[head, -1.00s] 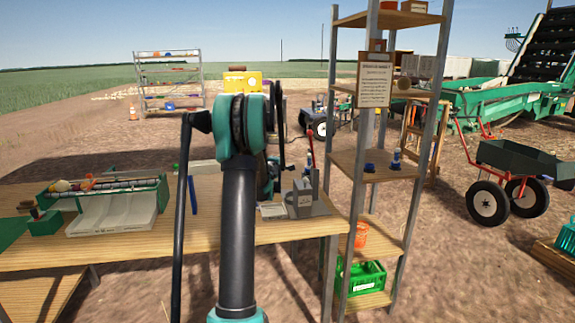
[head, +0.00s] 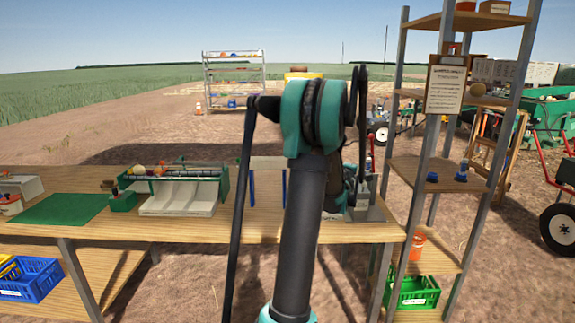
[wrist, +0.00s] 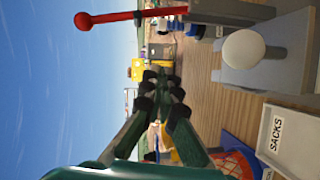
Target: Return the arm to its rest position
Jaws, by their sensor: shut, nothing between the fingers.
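My arm (head: 300,215) rises through the middle of the head view, bent at the top, in front of the wooden table (head: 90,238). My gripper is hidden behind the arm there. In the wrist view my gripper (wrist: 160,80) has its dark fingers brought together at the tips, with nothing between them. The wrist picture is turned on its side. The fingers point out over the yard, apart from the table things.
A grey device (head: 370,208) stands at the table's right end, beside a shelf rack (head: 425,170). A green-framed roller tray (head: 185,190) and green mat (head: 65,208) lie left. The wrist view shows a red lever (wrist: 130,15), white knob (wrist: 244,48) and "SACKS" tray (wrist: 285,135).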

